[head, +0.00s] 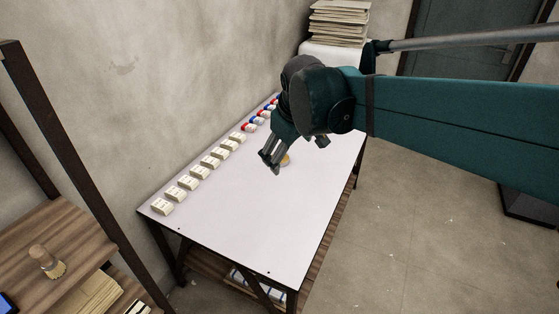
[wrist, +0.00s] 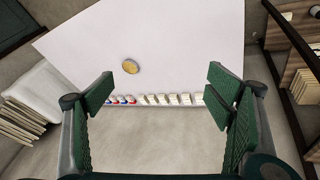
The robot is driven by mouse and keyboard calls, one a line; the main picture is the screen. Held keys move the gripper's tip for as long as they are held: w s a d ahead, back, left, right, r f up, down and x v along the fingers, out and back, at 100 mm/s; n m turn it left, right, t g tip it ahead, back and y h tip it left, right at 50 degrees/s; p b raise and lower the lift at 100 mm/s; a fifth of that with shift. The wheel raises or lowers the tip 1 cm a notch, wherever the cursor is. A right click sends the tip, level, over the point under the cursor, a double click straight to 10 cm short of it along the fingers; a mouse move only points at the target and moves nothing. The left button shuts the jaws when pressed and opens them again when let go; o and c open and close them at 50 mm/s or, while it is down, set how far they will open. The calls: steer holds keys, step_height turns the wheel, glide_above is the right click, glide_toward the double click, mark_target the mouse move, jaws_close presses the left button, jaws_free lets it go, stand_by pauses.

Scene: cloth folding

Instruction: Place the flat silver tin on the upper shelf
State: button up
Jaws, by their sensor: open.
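A small round flat tin (head: 286,160) lies on the white table, close to my gripper in the head view. In the wrist view the tin (wrist: 131,66) shows a yellowish-gold top and a paler silvery rim. My gripper (head: 295,153) hangs above the table with its fingers apart. In the wrist view my gripper (wrist: 163,88) is empty, and the tin is beyond the fingertips, left of the middle. A wooden shelf unit with a board (head: 80,232) stands at the left of the head view.
The white table (head: 245,215) is mostly bare. Several cream blocks (head: 198,174) and red, white and blue items (head: 255,122) line its wall side. A brush (head: 47,262) stands on the shelf board. A paper stack (head: 339,22) is at the back.

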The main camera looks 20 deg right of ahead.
steer(key=w+d+f+n+g+h, duration=0.1)
steer(key=w+d+f+n, duration=0.15)
steer(key=w, duration=0.75)
steer(key=w+d+f+n+g, duration=0.1)
steer(key=w+f+n, duration=0.15)
steer(key=w, duration=0.75)
steer(key=w+d+f+n+g+h, duration=0.1)
steer(key=w+d+f+n, duration=0.15)
steer(key=w, duration=0.85)
steer(key=w+d+f+n, duration=0.1)
steer(key=w+f, duration=0.5)
steer(key=f, duration=0.2)
steer(key=w+d+f+n+g, duration=0.1)
steer(key=w+d+f+n, duration=0.1)
steer(key=w+f, duration=0.4)
steer(key=w+d+f+n+g+h, duration=0.1)
steer(key=w+f, duration=0.5)
steer(key=f, duration=0.6)
steer(key=shift+w+d+n+p, duration=0.25)
steer(key=shift+d+n+p, duration=0.05)
steer(key=shift+n, duration=0.45)
steer(key=shift+w+d+f, duration=0.1)
steer(key=shift+w+f, duration=0.05)
steer(key=shift+f, duration=0.45)
steer(key=shift+x, duration=1.3)
steer(key=shift+f, duration=0.1)
